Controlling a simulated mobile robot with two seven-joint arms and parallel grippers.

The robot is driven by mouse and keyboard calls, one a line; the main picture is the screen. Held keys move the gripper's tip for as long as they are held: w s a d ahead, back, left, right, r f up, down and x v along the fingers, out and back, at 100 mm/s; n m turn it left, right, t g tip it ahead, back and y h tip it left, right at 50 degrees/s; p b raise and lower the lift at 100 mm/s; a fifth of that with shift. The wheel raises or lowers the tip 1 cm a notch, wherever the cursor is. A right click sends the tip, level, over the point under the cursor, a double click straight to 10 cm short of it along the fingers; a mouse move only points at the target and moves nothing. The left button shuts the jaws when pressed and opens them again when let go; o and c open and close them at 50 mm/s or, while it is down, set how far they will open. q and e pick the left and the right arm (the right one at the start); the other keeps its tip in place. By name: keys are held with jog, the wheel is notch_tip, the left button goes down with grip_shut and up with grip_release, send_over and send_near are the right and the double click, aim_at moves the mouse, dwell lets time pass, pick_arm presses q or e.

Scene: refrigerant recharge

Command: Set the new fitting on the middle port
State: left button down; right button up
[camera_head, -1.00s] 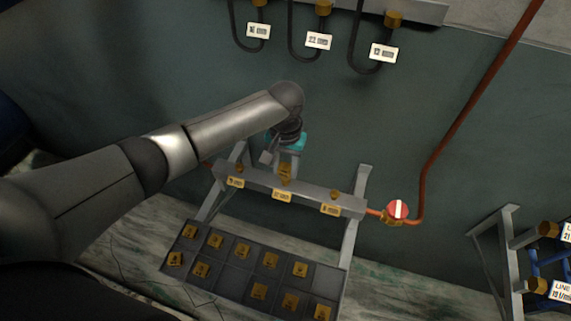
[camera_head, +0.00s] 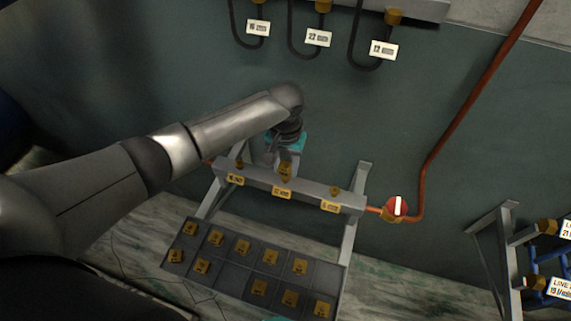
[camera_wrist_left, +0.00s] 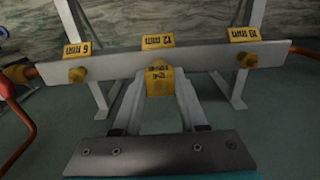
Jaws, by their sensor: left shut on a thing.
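My left gripper (camera_head: 286,164) is shut on a small brass block, the new fitting (camera_head: 285,171). The wrist view shows the fitting (camera_wrist_left: 160,82) between the two grey fingertips (camera_wrist_left: 160,90). It is at the middle port, under the "12 mm" label (camera_wrist_left: 158,42) of the grey manifold bar (camera_head: 260,184). The fitting covers most of the middle port, so I cannot tell whether it is seated or just in front of it. The side ports (camera_wrist_left: 77,74) and (camera_wrist_left: 247,60) show brass stubs. My right gripper's fingers are not visible.
A dark tray (camera_head: 234,277) with several brass fittings lies below the bar. A copper pipe with a red-and-white round valve (camera_head: 397,207) joins the bar's right end. Black hoses with labels (camera_head: 318,40) hang above. A blue-piped rack (camera_head: 512,255) stands at right.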

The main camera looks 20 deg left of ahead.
pick_arm(q)
jog(key=shift+f, duration=0.15)
jog(key=shift+f, duration=0.15)
jog(key=shift+c, duration=1.8)
grip_release()
notch_tip(320, 180, up, 15)
jog(key=p, duration=0.1)
notch_tip(320, 180, up, 6)
jog(key=p, duration=0.7)
